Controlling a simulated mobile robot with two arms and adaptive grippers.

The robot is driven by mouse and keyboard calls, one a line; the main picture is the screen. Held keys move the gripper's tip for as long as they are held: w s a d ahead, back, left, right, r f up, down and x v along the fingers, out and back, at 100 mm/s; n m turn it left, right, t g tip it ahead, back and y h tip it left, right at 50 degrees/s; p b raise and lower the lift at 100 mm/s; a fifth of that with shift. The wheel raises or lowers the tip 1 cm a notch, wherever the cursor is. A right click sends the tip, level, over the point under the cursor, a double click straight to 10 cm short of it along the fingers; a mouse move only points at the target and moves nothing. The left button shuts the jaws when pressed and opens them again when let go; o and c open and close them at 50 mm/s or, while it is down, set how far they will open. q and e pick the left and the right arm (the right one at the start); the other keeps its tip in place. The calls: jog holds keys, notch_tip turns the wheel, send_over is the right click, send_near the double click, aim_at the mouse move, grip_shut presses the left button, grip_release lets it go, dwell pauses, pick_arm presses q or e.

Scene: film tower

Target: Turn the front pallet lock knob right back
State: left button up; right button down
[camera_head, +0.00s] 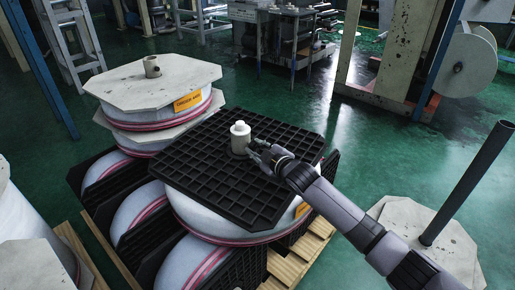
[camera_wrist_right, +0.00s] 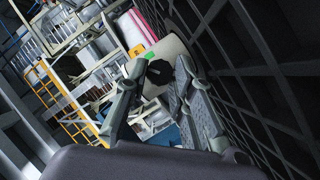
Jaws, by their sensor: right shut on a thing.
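A white cylindrical lock piece (camera_head: 240,139) stands up from the middle of the black grid pallet (camera_head: 205,175) on top of a film roll. In the right wrist view the white lock piece (camera_wrist_right: 172,50) has a dark knob (camera_wrist_right: 154,82) and a small green mark on its side. My right gripper (camera_head: 254,151) reaches in low from the right, just above the grid. In the wrist view the fingers of my right gripper (camera_wrist_right: 160,72) stand on both sides of the dark knob and are shut on it. The fingers partly hide the knob. My left gripper is not in view.
Another wrapped roll (camera_head: 150,115) with an octagonal top board and orange label stands behind left. A dark post (camera_head: 468,182) rises from a pale board at the right. Wooden pallets (camera_head: 300,250) lie below the rolls.

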jog(key=c, duration=1.4)
grip_release()
jog(key=shift+o, duration=0.2)
jog(key=v, duration=1.2)
jog(key=shift+f, duration=0.1)
jog(key=shift+c, duration=0.5)
